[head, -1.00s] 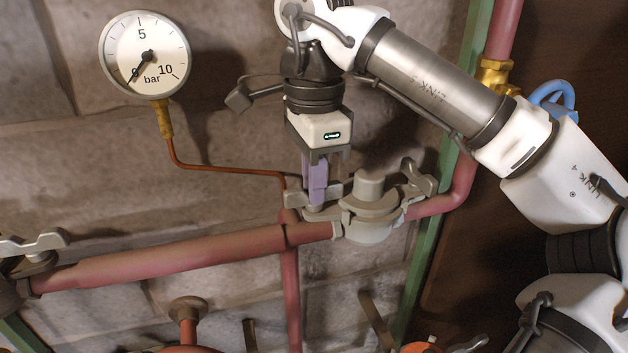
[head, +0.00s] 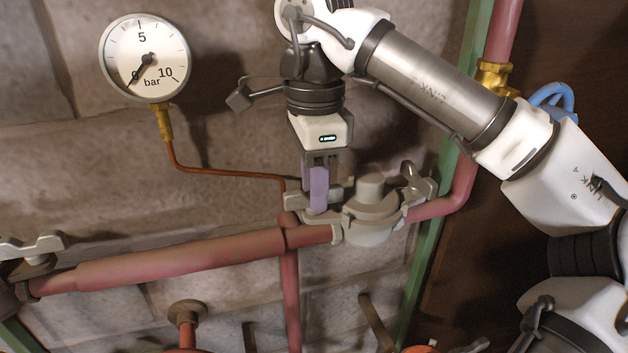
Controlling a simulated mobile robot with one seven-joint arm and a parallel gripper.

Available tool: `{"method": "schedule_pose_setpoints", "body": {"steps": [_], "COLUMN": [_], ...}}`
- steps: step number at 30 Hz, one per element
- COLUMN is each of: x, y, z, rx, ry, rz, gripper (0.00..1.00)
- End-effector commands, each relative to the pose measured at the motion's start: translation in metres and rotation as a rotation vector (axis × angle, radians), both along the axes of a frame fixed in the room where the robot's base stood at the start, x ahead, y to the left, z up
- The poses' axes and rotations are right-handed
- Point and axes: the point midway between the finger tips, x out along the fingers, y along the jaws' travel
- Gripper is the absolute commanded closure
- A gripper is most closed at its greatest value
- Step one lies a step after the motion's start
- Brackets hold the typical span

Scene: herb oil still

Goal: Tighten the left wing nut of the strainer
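The strainer (head: 368,228) is a grey metal body with a round cap, set in the red pipe. Its left wing nut (head: 293,200) is grey and partly hidden behind my fingers. Its right wing nut (head: 418,180) stands clear with its wings tilted. My gripper (head: 318,207) points down at the left wing nut, with its purple fingers overlapping in this view. They appear closed on the nut, with a bit of wing showing beside them. The exact contact is hidden.
A pressure gauge (head: 145,58) hangs at upper left, with a thin copper tube (head: 225,171) running down towards the strainer. A green post (head: 425,250) stands right of the strainer, against a stone wall.

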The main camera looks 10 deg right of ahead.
Motion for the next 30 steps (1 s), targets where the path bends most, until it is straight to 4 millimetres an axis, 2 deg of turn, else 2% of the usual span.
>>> {"method": "schedule_pose_setpoints", "body": {"steps": [8,21,30], "x": [0.000,0.000,0.000], "y": [0.000,0.000,0.000], "z": [0.004,0.063,0.075], "rx": [-0.001,-0.002,0.000], "ry": [0.001,0.000,0.000], "rz": [0.000,-0.002,0.001], "gripper": [0.66,0.66,0.66]}}
